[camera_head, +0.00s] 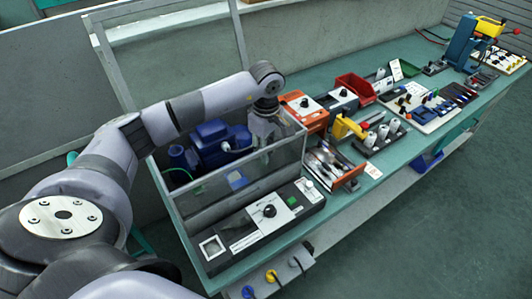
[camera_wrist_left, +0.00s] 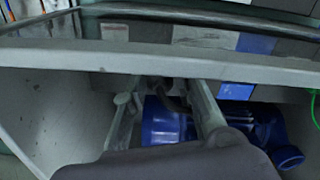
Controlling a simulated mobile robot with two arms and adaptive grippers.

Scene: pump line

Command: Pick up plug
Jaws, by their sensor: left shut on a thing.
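My left gripper (camera_head: 264,134) reaches down into a clear-walled enclosure (camera_head: 208,186), beside a blue pump (camera_head: 212,142). It is shut on the plug, which is mostly hidden between the fingers. In the left wrist view the two grey fingers of my left gripper (camera_wrist_left: 165,112) point past the enclosure's rim. A small dark grey piece, seemingly the plug (camera_wrist_left: 172,96), shows between them, with the blue pump (camera_wrist_left: 170,125) behind. My right gripper is not in view.
A control box with a black knob (camera_head: 262,222) stands at the enclosure's front. To the right on the green bench are an orange-topped box (camera_head: 302,105), a red bin (camera_head: 356,88) and an orange tool tray (camera_head: 334,165). Enclosure walls surround my left gripper closely.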

